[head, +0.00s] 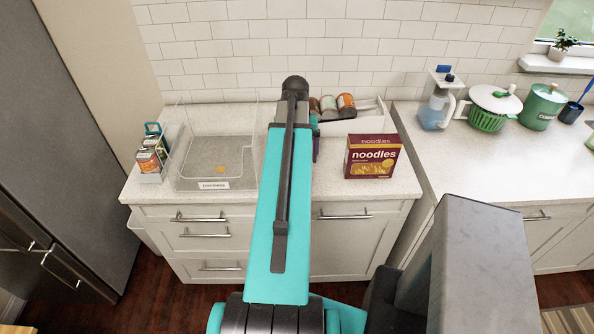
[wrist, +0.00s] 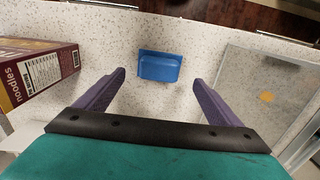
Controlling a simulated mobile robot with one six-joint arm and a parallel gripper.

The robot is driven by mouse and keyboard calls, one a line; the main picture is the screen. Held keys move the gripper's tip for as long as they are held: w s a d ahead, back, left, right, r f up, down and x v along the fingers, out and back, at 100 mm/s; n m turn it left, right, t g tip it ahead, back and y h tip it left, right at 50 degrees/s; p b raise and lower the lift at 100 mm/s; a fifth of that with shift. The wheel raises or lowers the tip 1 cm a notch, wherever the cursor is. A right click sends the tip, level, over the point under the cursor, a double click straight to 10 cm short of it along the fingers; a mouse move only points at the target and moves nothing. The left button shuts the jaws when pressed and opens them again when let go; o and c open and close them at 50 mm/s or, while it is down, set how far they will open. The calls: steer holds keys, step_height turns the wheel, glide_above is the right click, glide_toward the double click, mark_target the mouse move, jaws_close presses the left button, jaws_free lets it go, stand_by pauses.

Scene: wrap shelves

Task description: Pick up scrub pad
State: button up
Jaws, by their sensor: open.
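The scrub pad is most likely the small blue block (wrist: 160,66) lying flat on the white speckled counter in the wrist view. It sits between and just past the tips of my gripper (wrist: 158,80), whose two purple fingers are spread apart with nothing held. The fingers do not visibly touch it. In the head view the blue block is hidden behind my arm.
A noodles box (head: 372,157) stands to the right on the counter (head: 330,195). A clear bin (head: 217,184) is on the left, beside a rack of cans (head: 150,160). More cans (head: 345,105) stand in a white tray behind.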

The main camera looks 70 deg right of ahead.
steer(key=shift+s+a+f+b, duration=0.1)
steer(key=shift+f+b, duration=0.9)
steer(key=shift+f, duration=0.35)
steer(key=shift+a+f+b, duration=0.1)
steer(key=shift+f+b, duration=0.85)
steer(key=shift+f, duration=0.35)
steer(key=c, duration=1.2)
steer(key=shift+o, duration=0.2)
steer(key=shift+r, duration=0.2)
step_height(320, 180, up, 18)
steer(key=p, duration=0.6)
steer(key=shift+f, duration=0.15)
